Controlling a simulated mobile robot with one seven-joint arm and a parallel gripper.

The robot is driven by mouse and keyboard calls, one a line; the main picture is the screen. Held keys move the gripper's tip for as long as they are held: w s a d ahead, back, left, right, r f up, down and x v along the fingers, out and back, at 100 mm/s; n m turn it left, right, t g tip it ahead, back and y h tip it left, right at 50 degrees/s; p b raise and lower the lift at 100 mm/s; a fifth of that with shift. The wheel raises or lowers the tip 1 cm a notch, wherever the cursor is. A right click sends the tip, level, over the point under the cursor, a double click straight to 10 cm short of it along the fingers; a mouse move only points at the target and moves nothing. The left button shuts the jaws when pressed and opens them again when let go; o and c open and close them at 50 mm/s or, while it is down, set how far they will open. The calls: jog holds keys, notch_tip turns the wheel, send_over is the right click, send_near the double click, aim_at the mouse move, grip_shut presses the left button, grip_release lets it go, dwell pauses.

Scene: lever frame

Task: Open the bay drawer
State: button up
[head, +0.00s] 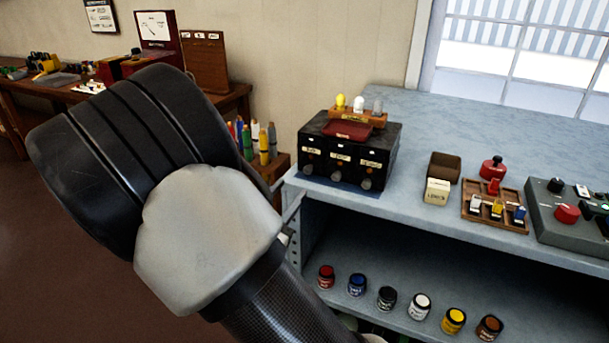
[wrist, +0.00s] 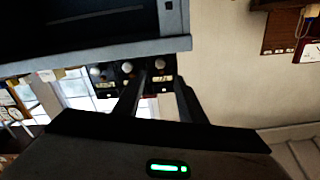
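A black box (head: 348,152) stands on the blue-grey bench, with three labelled drawer fronts in a row. Each front has a small knob near its bottom edge; the label text is too small to read surely, so I cannot tell which is the bay drawer. In the wrist view, which is turned over, the box's front (wrist: 133,80) shows beyond my fingers. My gripper (wrist: 160,84) is open, its two fingers apart and pointing toward the box, with nothing seen between them. In the head view my arm shows, but the gripper is hidden.
A rack with three bulbs (head: 358,116) and a red pad (head: 346,131) sit on the box. Paint jars (head: 420,305) line the shelf below. The bench edge (head: 440,238) overhangs it.

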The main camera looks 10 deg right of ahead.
aim_at(307, 170)
jog(key=b+x, duration=0.1)
jog(key=x, duration=0.8)
jog(key=shift+w+d, duration=0.2)
jog(key=shift+w, duration=0.1)
jog(key=shift+c, duration=0.3)
grip_shut()
jog(key=shift+s+a, duration=0.1)
